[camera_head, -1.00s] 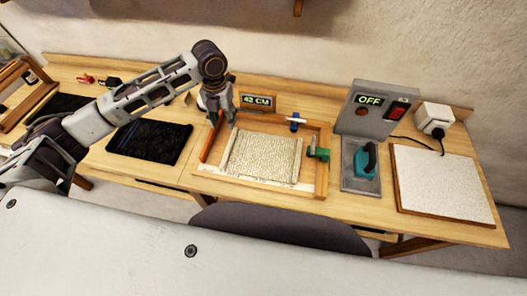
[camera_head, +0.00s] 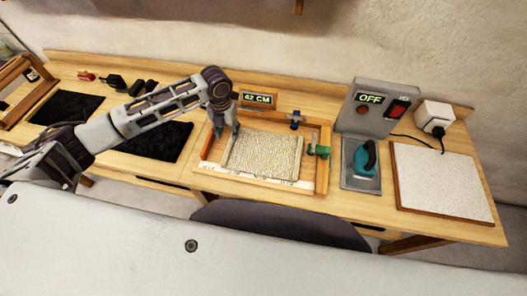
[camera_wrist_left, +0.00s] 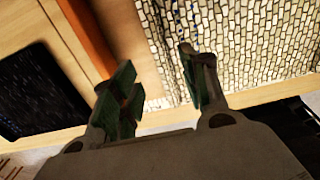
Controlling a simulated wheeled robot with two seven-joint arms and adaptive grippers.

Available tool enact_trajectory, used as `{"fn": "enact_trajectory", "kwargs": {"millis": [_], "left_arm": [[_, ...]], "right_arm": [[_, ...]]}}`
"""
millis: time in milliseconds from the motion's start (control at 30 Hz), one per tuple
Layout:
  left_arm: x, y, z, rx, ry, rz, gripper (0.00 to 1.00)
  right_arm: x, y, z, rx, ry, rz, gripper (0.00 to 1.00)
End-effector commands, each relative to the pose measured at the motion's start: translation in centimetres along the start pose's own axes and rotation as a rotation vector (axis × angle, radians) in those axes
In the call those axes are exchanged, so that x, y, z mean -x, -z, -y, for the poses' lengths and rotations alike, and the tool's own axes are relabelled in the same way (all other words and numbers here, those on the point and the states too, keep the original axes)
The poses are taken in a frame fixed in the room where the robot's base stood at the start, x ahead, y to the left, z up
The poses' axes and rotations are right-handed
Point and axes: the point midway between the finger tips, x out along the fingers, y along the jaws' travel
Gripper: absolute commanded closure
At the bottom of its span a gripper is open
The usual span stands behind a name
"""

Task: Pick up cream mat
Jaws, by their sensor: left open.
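The cream mat (camera_head: 268,155) lies flat in the wooden frame (camera_head: 322,175) at the middle of the bench. Its woven surface also shows in the left wrist view (camera_wrist_left: 245,40). My left gripper (camera_head: 226,134) is over the left side of the frame, at the mat's left edge. In the left wrist view the jaws (camera_wrist_left: 160,85) are apart with nothing gripped; one finger is over the mat's edge and the other over bare wood beside it. I cannot tell whether the fingers touch the mat. My right gripper is not in view.
A green clamp (camera_head: 318,151) and a blue clamp (camera_head: 296,120) sit on the frame. A 42 CM sign (camera_head: 259,99) stands behind. To the right are a teal iron (camera_head: 366,158), a control box (camera_head: 374,106) and a white pad (camera_head: 442,180). Dark mats (camera_head: 66,107) lie left.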

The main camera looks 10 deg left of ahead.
Motion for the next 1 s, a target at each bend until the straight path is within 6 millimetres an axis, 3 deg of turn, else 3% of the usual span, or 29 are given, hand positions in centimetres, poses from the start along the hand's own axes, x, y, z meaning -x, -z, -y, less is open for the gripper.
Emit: {"fn": "enact_trajectory", "kwargs": {"millis": [567,1000], "left_arm": [[-1.1,0.1,0.0,0.000,0.000,0.000,0.55],[-5.3,0.4,0.1,0.000,-0.001,-0.001,0.55]], "right_arm": [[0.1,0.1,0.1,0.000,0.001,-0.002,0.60],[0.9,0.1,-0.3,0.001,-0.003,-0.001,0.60]]}}
